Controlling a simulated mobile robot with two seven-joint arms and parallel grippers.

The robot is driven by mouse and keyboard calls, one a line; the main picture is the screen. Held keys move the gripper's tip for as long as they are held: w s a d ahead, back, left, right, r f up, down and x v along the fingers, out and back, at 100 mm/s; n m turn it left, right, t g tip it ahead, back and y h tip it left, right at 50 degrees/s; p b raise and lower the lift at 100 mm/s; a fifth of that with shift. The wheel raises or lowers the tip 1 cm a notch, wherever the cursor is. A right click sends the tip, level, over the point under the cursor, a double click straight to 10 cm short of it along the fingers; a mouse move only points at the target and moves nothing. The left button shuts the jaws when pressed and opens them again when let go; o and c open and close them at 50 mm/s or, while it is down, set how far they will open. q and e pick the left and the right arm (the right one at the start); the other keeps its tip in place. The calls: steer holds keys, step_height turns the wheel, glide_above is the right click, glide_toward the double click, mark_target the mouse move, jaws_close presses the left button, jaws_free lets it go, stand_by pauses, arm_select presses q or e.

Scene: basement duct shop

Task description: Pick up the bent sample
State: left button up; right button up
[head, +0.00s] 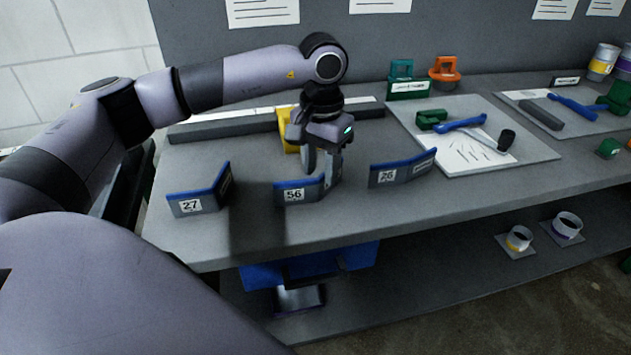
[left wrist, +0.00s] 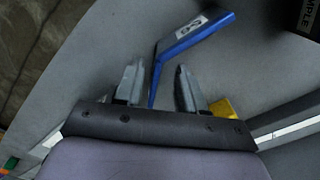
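Three grey bent samples with blue top edges stand on the bench: sample 27 (head: 200,192) at the left, sample 56 (head: 296,190) in the middle, and sample 26 (head: 400,170) at the right. My left gripper (head: 322,170) is over the right part of sample 56, fingers pointing down. In the left wrist view, the left gripper (left wrist: 158,84) is open, with one leg of the bent sample (left wrist: 200,36) between its fingers and a gap beside it. I cannot tell whether a finger touches it. My right gripper is not in view.
A yellow object (head: 288,128) and a long grey bar (head: 225,128) lie behind the gripper. Teal (head: 401,70) and orange (head: 444,72) tools stand at the back. The bench front between samples is clear.

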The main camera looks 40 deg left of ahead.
mark_target(322, 174)
arm_select(q)
step_height(322, 174, down, 4)
steer(key=shift+d+f, duration=0.1)
jaws_close()
steer(key=shift+w, duration=0.1)
